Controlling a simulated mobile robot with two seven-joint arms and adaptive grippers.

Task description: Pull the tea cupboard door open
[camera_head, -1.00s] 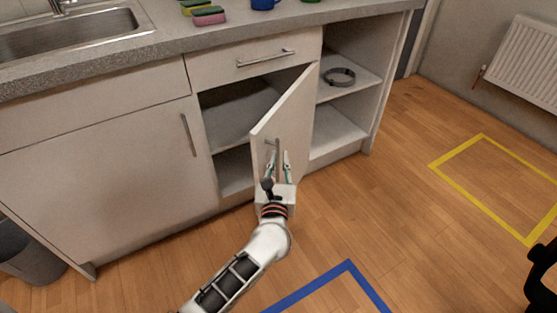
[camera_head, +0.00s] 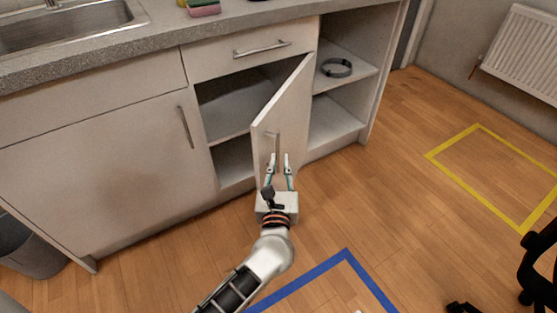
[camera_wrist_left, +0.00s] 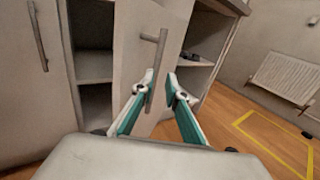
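The tea cupboard door (camera_head: 288,110) stands partly open, swung out from the cabinet; it also shows in the left wrist view (camera_wrist_left: 128,55). Its upright bar handle (camera_head: 277,145) is on the door's outer face and shows clearly in the left wrist view (camera_wrist_left: 156,62). My left gripper (camera_head: 280,160) is in front of the door at the handle's lower part. Its fingers are apart, and in the left wrist view (camera_wrist_left: 160,82) the handle's lower end appears between them, not clamped. Contact cannot be judged. My right gripper is not in view.
A drawer (camera_head: 250,60) is shut above the door. An open shelf (camera_head: 350,85) holding a dark ring (camera_head: 336,67) is at right. A closed cabinet door (camera_head: 110,165) and a bin (camera_head: 30,250) are at left. A dark object (camera_head: 543,262) stands at lower right.

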